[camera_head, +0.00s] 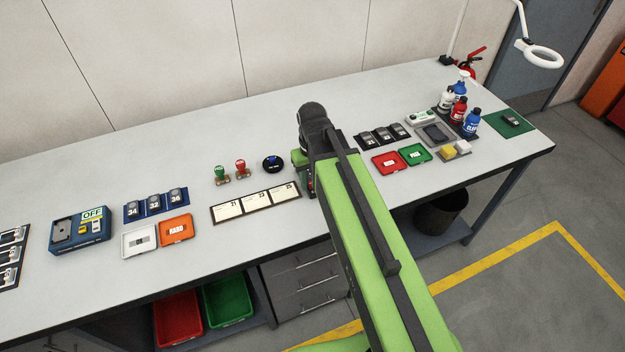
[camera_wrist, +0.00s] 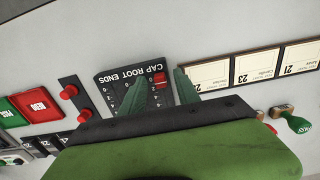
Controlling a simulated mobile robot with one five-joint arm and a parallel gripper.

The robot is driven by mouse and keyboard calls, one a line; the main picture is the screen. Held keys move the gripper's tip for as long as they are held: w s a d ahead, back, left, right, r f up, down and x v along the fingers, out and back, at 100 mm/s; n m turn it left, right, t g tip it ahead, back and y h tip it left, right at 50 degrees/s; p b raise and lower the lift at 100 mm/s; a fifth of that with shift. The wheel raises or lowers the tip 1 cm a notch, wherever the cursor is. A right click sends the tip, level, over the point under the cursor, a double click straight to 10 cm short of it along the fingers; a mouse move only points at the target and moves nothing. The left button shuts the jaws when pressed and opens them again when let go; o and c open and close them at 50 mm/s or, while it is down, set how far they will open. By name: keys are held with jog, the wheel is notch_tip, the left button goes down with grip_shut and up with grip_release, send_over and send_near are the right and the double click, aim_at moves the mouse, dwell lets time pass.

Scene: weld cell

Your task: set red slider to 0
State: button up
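In the wrist view a dark panel (camera_wrist: 115,88) marked "CAP ROOT ENDS" lies beneath my gripper (camera_wrist: 160,74), with white scale marks and figures. The red slider knob (camera_wrist: 160,79) shows near the panel's right side, by the lettering. The two green fingers stand apart, one on each side of the red knob in the picture. I cannot tell whether they touch it. The fingers and gripper body hide the lower part of the panel. In the head view my gripper (camera_head: 307,180) is over the table's middle, and my arm hides most of the panel.
Three date cards (camera_head: 256,202) lie left of my gripper, with green (camera_head: 221,175) and red (camera_head: 241,169) stamps behind. Red (camera_head: 389,162) and green (camera_head: 415,154) trays are to the right. A dark strip with red knobs (camera_wrist: 69,92) is beside the panel.

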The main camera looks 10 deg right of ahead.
notch_tip(320, 180, up, 17)
jog(key=p, duration=1.6)
jog(key=shift+f, duration=0.15)
jog(key=s+d+f+m+b, duration=0.1)
jog(key=s+d+f+b, duration=0.1)
jog(key=f+b, duration=0.3)
jog(key=s+d+f+m+b, duration=0.1)
jog(key=s+d+f+b, duration=0.1)
jog(key=f+b, duration=0.4)
jog(key=shift+s+d+f, duration=0.15)
jog(key=shift+s+d, duration=0.2)
dwell(0.7)
